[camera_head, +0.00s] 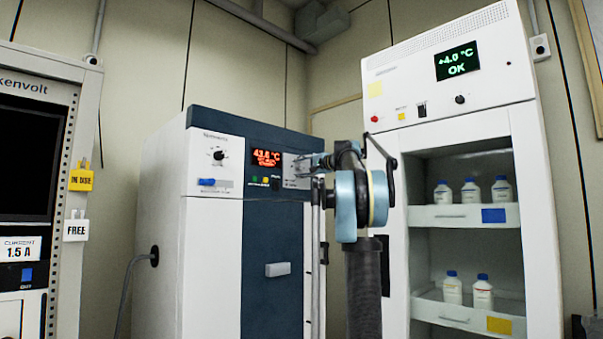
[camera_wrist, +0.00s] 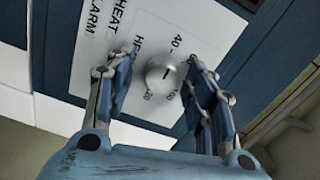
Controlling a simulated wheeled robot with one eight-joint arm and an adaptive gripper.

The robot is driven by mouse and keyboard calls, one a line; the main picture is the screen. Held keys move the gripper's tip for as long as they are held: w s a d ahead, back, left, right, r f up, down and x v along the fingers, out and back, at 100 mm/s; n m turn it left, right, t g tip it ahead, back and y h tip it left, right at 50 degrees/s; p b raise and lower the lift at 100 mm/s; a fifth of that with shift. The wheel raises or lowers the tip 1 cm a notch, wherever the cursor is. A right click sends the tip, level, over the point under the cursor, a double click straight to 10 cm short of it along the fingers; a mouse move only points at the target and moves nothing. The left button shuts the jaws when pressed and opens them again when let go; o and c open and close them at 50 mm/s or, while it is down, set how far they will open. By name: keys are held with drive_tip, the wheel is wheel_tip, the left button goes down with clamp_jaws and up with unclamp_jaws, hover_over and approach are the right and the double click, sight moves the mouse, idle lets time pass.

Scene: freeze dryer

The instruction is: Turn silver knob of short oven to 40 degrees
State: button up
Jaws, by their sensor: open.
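The short oven (camera_head: 216,245) is a white cabinet with a dark blue door and top band, and an orange-red display (camera_head: 266,158) reading about 43.8 °C. In the wrist view its silver knob (camera_wrist: 158,80) is round, with a short dark mark on its face. Printed scale marks surround it; "40" lies above it in the picture. My gripper (camera_wrist: 165,62) is open, with one finger on each side of the knob; contact cannot be made out. In the head view my gripper (camera_head: 316,162) is at the panel's right end, and my arm hides the knob.
A black knob (camera_head: 218,155) and a blue switch (camera_head: 207,182) sit on the oven's left panel. A tall white cabinet (camera_head: 548,220) with bottles on shelves stands at right. A rack unit (camera_head: 88,130) with tags stands at left. A handle (camera_head: 278,269) projects from the oven door.

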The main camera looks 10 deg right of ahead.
drive_tip(key=v, duration=1.2)
drive_tip(key=shift+w, duration=0.15)
